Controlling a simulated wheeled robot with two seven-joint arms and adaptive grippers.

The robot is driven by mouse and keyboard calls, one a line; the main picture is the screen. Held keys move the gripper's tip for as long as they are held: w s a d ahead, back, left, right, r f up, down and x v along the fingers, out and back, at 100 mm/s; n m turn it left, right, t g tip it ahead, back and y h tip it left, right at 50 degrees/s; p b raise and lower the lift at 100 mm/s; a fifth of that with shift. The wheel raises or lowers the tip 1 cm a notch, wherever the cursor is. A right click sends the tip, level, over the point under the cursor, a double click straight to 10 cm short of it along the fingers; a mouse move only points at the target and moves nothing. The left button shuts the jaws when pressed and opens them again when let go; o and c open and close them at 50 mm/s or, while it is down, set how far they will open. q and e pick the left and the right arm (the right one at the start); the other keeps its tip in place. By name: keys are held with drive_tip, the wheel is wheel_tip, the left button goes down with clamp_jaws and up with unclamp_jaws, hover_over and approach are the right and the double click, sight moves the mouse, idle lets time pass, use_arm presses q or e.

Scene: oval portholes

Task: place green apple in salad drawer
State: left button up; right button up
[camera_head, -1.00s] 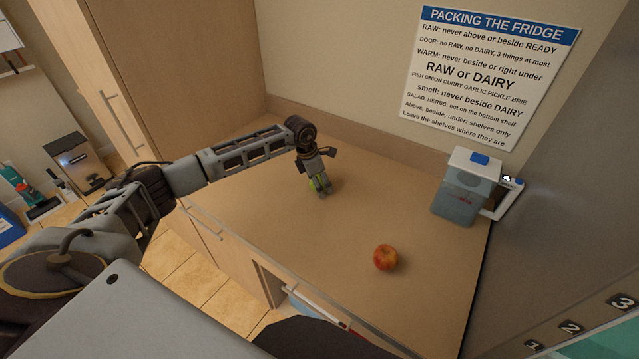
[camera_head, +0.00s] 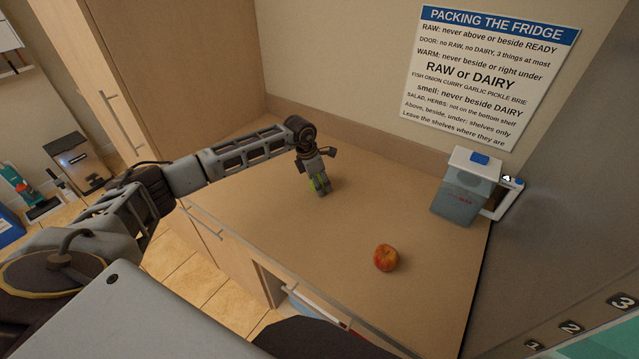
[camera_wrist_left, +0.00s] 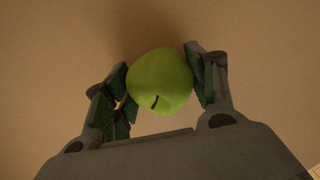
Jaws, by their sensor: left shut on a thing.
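My left gripper (camera_head: 320,187) points down at the counter toward its back left. It is shut on the green apple (camera_wrist_left: 160,80), which sits between the two finger pads in the left wrist view, its dark stem facing the camera. In the head view only a little of the apple's green shows between the fingers. Whether the apple touches the counter I cannot tell. The salad drawer cannot be made out in these frames. My right gripper is not in view.
A red apple (camera_head: 386,258) lies on the wooden counter (camera_head: 270,225), right of my left gripper. A lidded container (camera_head: 466,188) stands at the right by the wall. A rules sign (camera_head: 490,75) hangs above. Numbered tags (camera_head: 570,328) show at the lower right.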

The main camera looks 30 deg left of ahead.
sight(319, 177)
use_arm(q)
drive_tip(key=shift+r, duration=0.1)
drive_tip(key=shift+r+b, duration=0.85)
drive_tip(key=shift+r, duration=4.05)
